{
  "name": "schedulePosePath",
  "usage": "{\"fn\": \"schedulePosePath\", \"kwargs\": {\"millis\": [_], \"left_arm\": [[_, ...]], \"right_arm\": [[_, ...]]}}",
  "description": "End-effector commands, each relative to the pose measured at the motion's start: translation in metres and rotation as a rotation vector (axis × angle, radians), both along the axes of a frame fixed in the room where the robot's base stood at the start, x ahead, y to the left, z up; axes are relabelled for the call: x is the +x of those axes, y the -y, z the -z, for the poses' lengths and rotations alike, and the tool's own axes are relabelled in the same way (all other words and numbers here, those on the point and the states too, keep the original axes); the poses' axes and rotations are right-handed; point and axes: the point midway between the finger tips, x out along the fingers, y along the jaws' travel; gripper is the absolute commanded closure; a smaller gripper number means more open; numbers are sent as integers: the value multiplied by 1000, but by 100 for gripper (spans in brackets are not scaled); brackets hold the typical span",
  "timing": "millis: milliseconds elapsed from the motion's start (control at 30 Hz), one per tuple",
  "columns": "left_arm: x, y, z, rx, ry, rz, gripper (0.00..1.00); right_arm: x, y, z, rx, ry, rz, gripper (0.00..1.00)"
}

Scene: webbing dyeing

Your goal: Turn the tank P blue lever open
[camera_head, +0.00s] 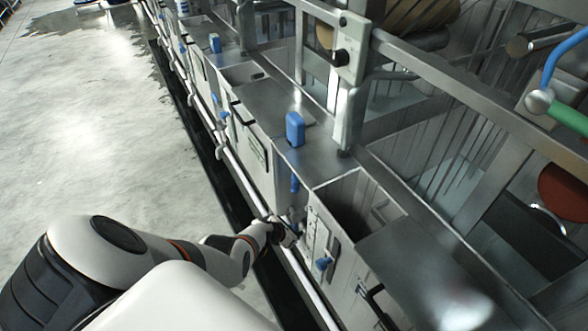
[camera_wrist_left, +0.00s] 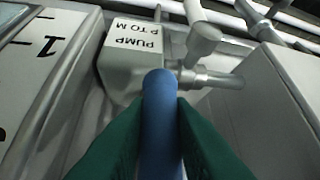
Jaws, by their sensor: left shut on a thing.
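My left gripper (camera_head: 286,236) reaches to the side of the steel tank line in the head view. In the left wrist view its green fingers (camera_wrist_left: 160,135) are shut on a blue lever (camera_wrist_left: 160,105), one on each side. The lever runs from the bottom of the picture up to a grey housing labelled "PUMP P TO M" (camera_wrist_left: 135,42). In the head view the held lever is mostly hidden by the gripper, and I cannot make out its angle there. My right gripper is not in view.
In the head view, another blue handle (camera_head: 323,263) sits just right of my gripper, and a blue part (camera_head: 295,183) is above it. A pale pipe (camera_head: 305,285) runs along the tank base. The grey floor (camera_head: 90,120) at left is open.

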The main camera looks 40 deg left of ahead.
Motion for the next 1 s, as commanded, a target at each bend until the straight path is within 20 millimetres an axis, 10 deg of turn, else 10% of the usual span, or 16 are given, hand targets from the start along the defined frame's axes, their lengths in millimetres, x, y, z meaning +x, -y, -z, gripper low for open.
{"fn": "schedulePosePath", "kwargs": {"millis": [500, 533, 633, 1000], "left_arm": [[-2, 3, 1, -23, -11, 1, 100], [-2, 3, 1, -23, -11, 1, 77], [-2, 3, 1, -22, -10, 1, 60], [-3, 1, -3, -18, -9, 1, 59]], "right_arm": [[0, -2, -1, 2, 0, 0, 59], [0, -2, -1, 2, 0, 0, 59], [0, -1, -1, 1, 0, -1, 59], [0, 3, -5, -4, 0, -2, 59]]}}
